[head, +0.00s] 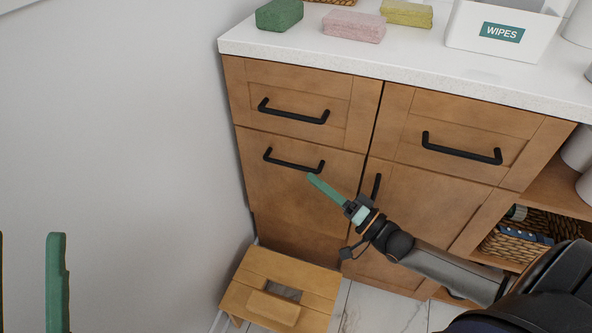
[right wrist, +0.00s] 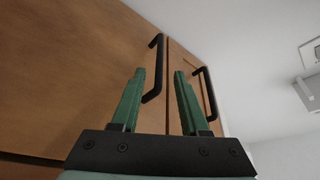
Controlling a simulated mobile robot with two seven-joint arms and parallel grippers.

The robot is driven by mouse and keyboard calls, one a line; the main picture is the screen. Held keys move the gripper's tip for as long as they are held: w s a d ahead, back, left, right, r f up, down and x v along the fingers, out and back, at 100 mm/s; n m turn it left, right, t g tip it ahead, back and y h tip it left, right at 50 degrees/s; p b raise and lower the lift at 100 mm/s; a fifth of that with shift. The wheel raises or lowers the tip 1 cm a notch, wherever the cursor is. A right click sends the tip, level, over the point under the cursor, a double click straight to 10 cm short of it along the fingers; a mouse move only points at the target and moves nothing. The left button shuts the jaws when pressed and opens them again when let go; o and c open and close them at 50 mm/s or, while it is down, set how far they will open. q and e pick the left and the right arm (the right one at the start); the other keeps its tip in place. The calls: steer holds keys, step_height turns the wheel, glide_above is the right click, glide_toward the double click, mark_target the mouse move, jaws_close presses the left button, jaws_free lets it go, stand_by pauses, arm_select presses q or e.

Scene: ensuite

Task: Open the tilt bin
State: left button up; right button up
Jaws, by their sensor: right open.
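The tilt bin looks to be the wooden front (head: 290,190) below the top left drawer; nothing in view labels it. It appears closed, flush with the cabinet. Its black bar handle (head: 293,167) runs across its top. My right gripper (head: 313,179) is open and empty, its green fingertips just below the right end of that handle. In the right wrist view, the black handle (right wrist: 155,70) rises just beyond the gap between the two fingers (right wrist: 158,75); I cannot tell if they touch it. One green finger of my left gripper (head: 57,283) shows at the lower left.
A wooden step stool (head: 245,297) stands on the floor below the front. A wall (head: 120,130) lies close on the left. The top left drawer (head: 300,100) and right drawer (head: 460,137) are shut. Sponges and a wipes box (head: 500,32) stand on the counter.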

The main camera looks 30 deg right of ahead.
mark_target(297, 167)
steer(key=b+x, duration=0.1)
steer(key=x, duration=0.5)
steer(key=shift+w+a, duration=0.15)
steer(key=shift+w, duration=0.2)
steer(key=shift+c, duration=0.4)
jaws_close()
stand_by(0.7)
